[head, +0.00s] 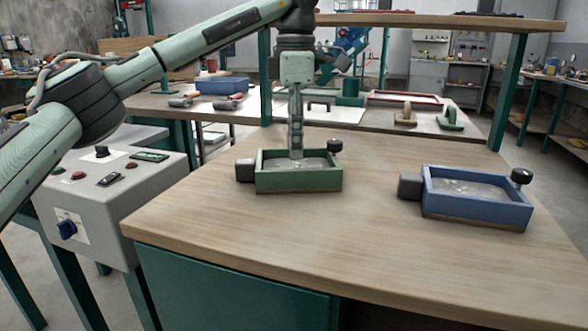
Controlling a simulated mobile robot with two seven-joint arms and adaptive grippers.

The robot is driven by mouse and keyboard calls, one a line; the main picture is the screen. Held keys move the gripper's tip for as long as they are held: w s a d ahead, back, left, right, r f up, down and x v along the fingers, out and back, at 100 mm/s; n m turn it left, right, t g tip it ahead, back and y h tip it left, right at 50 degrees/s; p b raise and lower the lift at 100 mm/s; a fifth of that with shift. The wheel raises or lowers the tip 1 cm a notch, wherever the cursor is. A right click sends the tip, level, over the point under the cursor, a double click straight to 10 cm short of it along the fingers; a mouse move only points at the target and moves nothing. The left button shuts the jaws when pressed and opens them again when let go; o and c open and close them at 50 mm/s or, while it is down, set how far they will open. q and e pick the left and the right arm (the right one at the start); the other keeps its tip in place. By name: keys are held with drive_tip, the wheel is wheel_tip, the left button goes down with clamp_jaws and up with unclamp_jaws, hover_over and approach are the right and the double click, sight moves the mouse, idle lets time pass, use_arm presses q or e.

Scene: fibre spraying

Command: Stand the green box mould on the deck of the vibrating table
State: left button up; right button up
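The green box mould (300,182) stands upright on the wooden bench top, with a grey block on its left side and a black knob at its right. It holds a grey, speckled fill. My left gripper (296,154) points straight down at the mould, its fingertips at or just inside the far wall. The fingers show edge-on as one narrow column, so their gap is hidden, and I cannot tell whether they grip the wall. I cannot make out for certain which surface is the vibrating table's deck. My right gripper is out of view.
A similar blue box mould (476,200) stands to the right on the wooden bench top (330,240). A grey control box (115,190) with buttons and a blue knob is at the left. Behind, another table holds trowels, rollers and a blue bin (222,86). The bench's front is clear.

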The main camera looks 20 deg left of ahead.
sight(293, 170)
use_arm(q)
drive_tip(key=f, duration=0.6)
drive_tip(key=shift+w+a, duration=0.1)
drive_tip(key=shift+a, duration=0.15)
clamp_jaws()
drive_tip(key=shift+r, duration=0.15)
